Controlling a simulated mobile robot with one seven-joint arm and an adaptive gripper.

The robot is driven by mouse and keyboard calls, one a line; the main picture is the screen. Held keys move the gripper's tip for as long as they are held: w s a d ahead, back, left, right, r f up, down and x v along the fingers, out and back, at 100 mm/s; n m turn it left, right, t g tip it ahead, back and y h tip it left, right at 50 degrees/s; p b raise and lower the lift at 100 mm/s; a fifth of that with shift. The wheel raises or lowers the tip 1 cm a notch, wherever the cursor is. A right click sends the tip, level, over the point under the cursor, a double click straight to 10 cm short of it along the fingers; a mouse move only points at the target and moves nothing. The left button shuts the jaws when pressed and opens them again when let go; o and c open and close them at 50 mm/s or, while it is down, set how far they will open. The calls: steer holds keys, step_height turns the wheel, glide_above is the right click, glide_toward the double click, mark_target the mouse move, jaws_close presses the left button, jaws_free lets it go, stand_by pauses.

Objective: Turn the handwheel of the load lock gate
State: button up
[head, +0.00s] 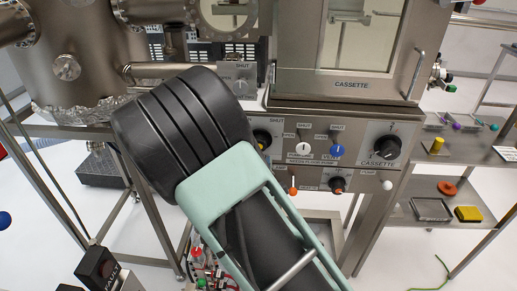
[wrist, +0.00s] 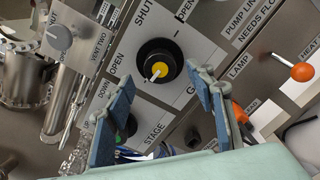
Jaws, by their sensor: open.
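The handwheel (wrist: 174,55) is a round black knob with a yellow centre and a pale pointer, on a grey panel in the wrist view. The words SHUT and OPEN stand beside it, and a label starting with G is partly covered. Its pointer is at the lower left of its hub. In the head view the handwheel (head: 262,138) shows only in part beside my arm. My gripper (wrist: 163,82) is open and empty, with its blue-padded fingers on either side of the handwheel in the picture. I cannot tell how far the fingertips are from it.
An orange knob (wrist: 240,113) is near the right finger, and an orange ball lever (wrist: 302,72) is farther right. A VENT knob (wrist: 60,37) is at upper left.

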steer(key=s, duration=0.7)
steer(key=shift+s+a, duration=0.15)
steer(key=shift+s, duration=0.15)
